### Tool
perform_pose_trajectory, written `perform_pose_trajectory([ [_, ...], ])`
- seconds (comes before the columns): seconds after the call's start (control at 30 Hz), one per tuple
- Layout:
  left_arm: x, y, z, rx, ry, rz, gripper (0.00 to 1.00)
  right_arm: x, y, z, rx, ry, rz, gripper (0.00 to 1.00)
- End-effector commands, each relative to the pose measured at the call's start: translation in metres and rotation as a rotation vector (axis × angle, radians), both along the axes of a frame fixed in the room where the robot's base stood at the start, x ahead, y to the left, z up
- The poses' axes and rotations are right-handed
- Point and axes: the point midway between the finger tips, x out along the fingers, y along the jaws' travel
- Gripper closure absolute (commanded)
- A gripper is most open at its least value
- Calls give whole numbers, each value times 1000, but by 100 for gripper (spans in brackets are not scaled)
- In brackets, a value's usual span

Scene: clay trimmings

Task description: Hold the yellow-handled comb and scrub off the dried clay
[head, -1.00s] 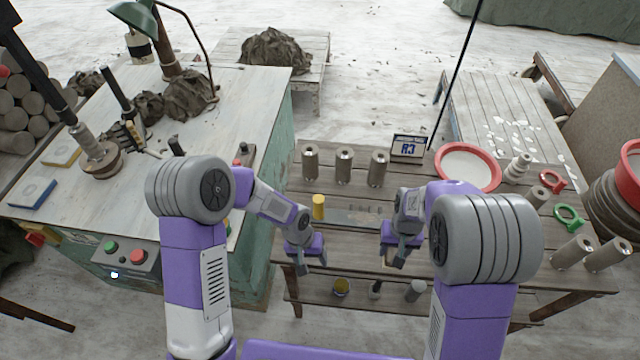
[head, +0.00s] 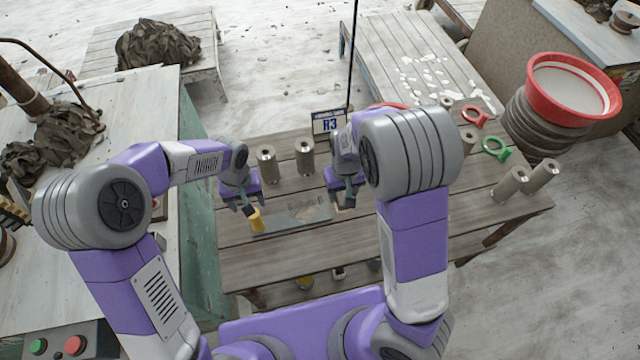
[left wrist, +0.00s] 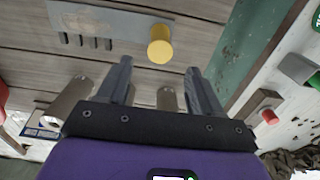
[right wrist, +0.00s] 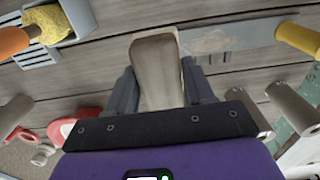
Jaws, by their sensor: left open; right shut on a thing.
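The comb is a flat grey plate (head: 292,219) with a yellow cylindrical handle (head: 256,222) at its left end, lying on the plank table. My right gripper (head: 343,198) is shut on a tan block-like tool (right wrist: 158,72), near the plate's right end. The head view mostly hides this tool.
Metal cylinders (head: 305,157) and an R3 sign (head: 329,122) stand behind the comb. Green (head: 496,149) and red (head: 475,115) ring tools and more cylinders (head: 510,183) are at the right. A yellow sponge (right wrist: 47,25) shows in the right wrist view.

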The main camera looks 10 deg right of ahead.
Motion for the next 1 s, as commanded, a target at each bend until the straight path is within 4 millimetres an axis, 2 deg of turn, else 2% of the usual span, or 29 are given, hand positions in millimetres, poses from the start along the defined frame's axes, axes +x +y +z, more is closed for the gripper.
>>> perform_pose_trajectory([
  [0.17,0,0,0,0,0,0,35,6,30,12,5,-6,18,72],
  [0.3,0,0,0,0,0,0,35,13,55,30,5,-7,21,72],
  [0.5,0,0,0,0,0,0,35,23,78,56,3,-5,9,72],
  [0.77,0,0,-2,0,1,0,35,28,90,74,0,-2,-4,72],
  [0.87,0,0,-9,1,3,0,35,28,91,75,0,-2,-6,72],
  [1.0,-1,1,-31,2,6,1,35,28,91,75,0,-1,-5,72],
])
